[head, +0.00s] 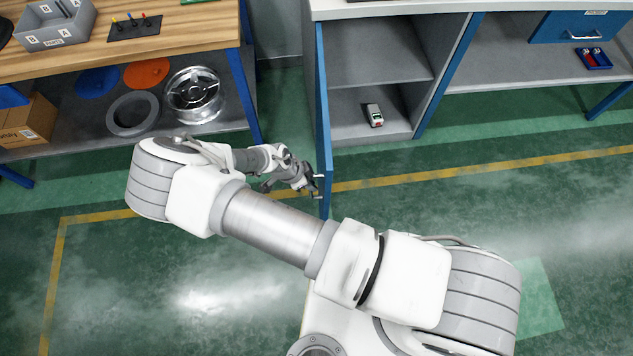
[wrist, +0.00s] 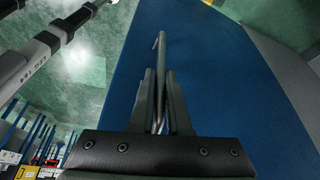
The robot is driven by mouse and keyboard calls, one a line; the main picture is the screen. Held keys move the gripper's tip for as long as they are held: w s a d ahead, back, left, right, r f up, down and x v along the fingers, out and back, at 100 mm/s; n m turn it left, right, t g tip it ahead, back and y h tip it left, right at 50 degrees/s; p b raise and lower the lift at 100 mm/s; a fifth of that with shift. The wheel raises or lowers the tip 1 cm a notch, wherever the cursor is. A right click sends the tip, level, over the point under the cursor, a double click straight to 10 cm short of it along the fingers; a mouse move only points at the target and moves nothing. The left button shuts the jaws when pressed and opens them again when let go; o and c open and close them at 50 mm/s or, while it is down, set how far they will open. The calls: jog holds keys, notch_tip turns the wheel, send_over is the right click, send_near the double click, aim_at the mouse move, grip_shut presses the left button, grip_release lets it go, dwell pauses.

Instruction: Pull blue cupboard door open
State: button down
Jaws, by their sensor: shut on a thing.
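The blue cupboard door (head: 322,120) stands swung wide open, seen nearly edge-on in the head view. The grey cupboard (head: 375,55) behind it shows its inside with a shelf. My gripper (head: 316,186) is at the free end of the door, on its left side. In the wrist view, my gripper (wrist: 160,100) is shut on the metal door handle (wrist: 162,50), a thin bar against the blue door face (wrist: 225,75). The lower part of the handle is hidden between the fingers.
A small white toy vehicle (head: 374,115) sits on the cupboard floor. A workbench (head: 110,45) at the left holds a grey bin (head: 55,25), with a metal wheel (head: 194,95) on its lower shelf. Green floor (head: 480,200) in front is clear.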

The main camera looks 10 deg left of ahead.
jog(key=shift+w+a+r, duration=0.2)
jog(key=shift+w+a, duration=0.05)
jog(key=c, duration=1)
grip_release()
jog(key=shift+c, duration=0.2)
jog(key=shift+o, duration=0.8)
jog(key=shift+s, duration=0.15)
jog(key=v, duration=1.7)
jog(key=shift+s+p, duration=0.2)
jog(key=shift+p, duration=0.15)
jog(key=shift+r, duration=0.1)
